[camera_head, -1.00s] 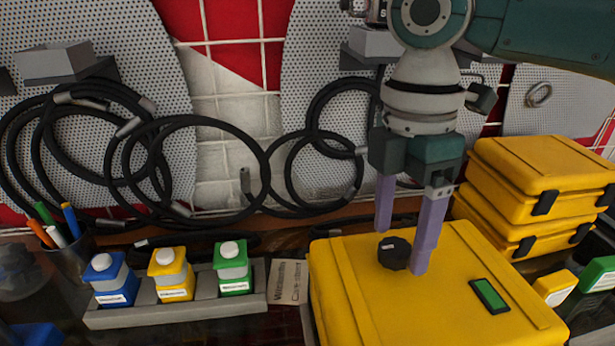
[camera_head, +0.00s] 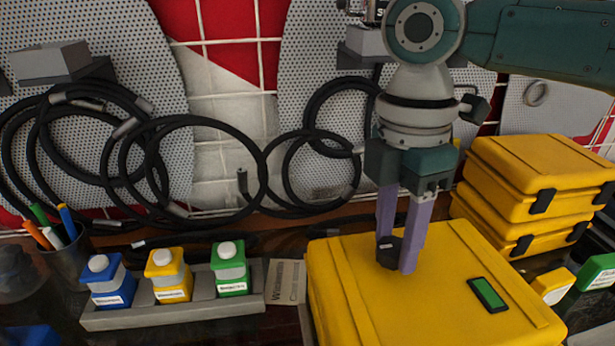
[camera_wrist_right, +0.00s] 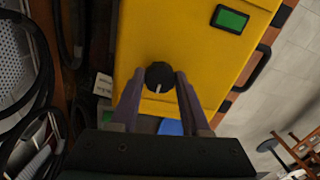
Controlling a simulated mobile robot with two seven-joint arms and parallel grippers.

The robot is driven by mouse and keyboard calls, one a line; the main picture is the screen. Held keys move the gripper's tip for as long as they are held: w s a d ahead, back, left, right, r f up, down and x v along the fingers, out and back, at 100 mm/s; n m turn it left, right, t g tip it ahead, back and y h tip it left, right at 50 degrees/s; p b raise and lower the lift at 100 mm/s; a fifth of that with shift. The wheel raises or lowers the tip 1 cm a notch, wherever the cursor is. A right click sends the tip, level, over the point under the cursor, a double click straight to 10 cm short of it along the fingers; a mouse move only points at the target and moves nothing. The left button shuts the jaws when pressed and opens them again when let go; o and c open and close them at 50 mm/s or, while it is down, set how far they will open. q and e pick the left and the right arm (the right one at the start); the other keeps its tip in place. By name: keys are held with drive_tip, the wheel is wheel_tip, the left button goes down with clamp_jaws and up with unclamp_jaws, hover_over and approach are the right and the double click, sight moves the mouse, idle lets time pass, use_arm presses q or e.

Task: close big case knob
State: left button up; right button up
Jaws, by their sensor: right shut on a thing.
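The big yellow case (camera_head: 430,300) lies on the bench at the lower right of the head view, with a small green display (camera_head: 488,294) on its top. The black round knob (camera_head: 388,252) stands on the case top, partly hidden by my fingers. My right gripper (camera_head: 397,258) points down over it, its two purple fingers shut on the knob's sides. In the right wrist view the knob (camera_wrist_right: 159,76) shows a white pointer line and sits between the fingertips (camera_wrist_right: 162,80). My left gripper is not in view.
Two stacked yellow cases (camera_head: 535,180) stand behind at the right. A grey tray (camera_head: 180,316) with blue, yellow and green bottles is at the left, beside a pen cup (camera_head: 66,258). Black cables (camera_head: 190,170) hang on the wall behind.

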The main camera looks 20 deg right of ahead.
clamp_jaws()
drive_tip(key=shift+r+m+p, duration=0.2)
drive_tip(key=shift+m+p, duration=0.3)
drive_tip(key=shift+p, duration=0.45)
drive_tip(key=m+p, duration=0.6)
drive_tip(key=shift+s+p, duration=0.1)
drive_tip(key=shift+p, duration=0.2)
drive_tip(key=m+p, duration=0.3)
drive_tip(key=m, duration=0.2)
drive_tip(key=shift+a+y+p, duration=0.1)
drive_tip(key=shift+y+p, duration=0.2)
drive_tip(key=shift+p, duration=0.1)
drive_tip(key=m+p, duration=0.1)
drive_tip(key=m, duration=0.2)
drive_tip(key=shift+s+f+m+p, duration=0.1)
drive_tip(key=shift+m+p, duration=0.2)
drive_tip(key=shift+p, duration=0.05)
drive_tip(key=shift+m+p, duration=0.45)
drive_tip(key=shift+m, duration=0.75)
drive_tip(key=shift+f, duration=0.1)
